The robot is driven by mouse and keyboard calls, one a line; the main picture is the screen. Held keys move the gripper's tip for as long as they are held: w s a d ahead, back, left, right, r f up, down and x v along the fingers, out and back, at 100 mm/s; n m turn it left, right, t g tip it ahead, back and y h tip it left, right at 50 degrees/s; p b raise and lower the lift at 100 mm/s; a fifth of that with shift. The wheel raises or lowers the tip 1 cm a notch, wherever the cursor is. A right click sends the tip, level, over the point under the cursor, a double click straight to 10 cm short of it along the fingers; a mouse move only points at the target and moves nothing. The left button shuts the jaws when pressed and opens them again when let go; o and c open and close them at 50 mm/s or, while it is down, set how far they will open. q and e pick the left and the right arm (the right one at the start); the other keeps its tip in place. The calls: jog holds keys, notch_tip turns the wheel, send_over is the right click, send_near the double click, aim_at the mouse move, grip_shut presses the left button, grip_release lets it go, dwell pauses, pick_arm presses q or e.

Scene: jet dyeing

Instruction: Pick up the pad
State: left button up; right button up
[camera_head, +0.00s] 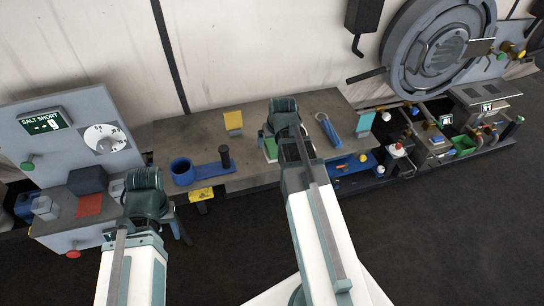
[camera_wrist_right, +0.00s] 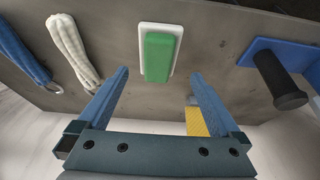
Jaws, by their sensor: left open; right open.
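A green pad (camera_wrist_right: 158,57) lies on a white base (camera_wrist_right: 144,28) on the grey table, seen in the right wrist view. In the head view only a green edge of the pad (camera_head: 270,148) shows beside my right gripper (camera_head: 283,108), which covers the rest. My right gripper also shows in the right wrist view (camera_wrist_right: 158,80), with its two blue fingers spread and nothing between them. The pad appears just beyond the fingertips, between their lines. My left gripper (camera_head: 144,180) is open at the left, near the grey machine's front.
The grey table (camera_head: 290,105) carries a blue plate (camera_head: 208,172) with a black post (camera_head: 225,156), a yellow card (camera_head: 233,120) and a blue strap (camera_head: 329,131). A white strap (camera_wrist_right: 70,45) lies left of the pad in the wrist view. A red cloth (camera_head: 89,205) lies by the left machine.

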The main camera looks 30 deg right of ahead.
aim_at(272, 146)
jog(key=shift+w+f, duration=0.1)
jog(key=shift+f, duration=0.25)
jog(key=b+x, duration=0.5)
jog(key=shift+w+d+f, duration=0.1)
jog(key=shift+d, duration=0.1)
jog(key=shift+f, duration=0.15)
dwell(0.3)
jog(key=c, duration=1.3)
jog(key=shift+r, duration=0.25)
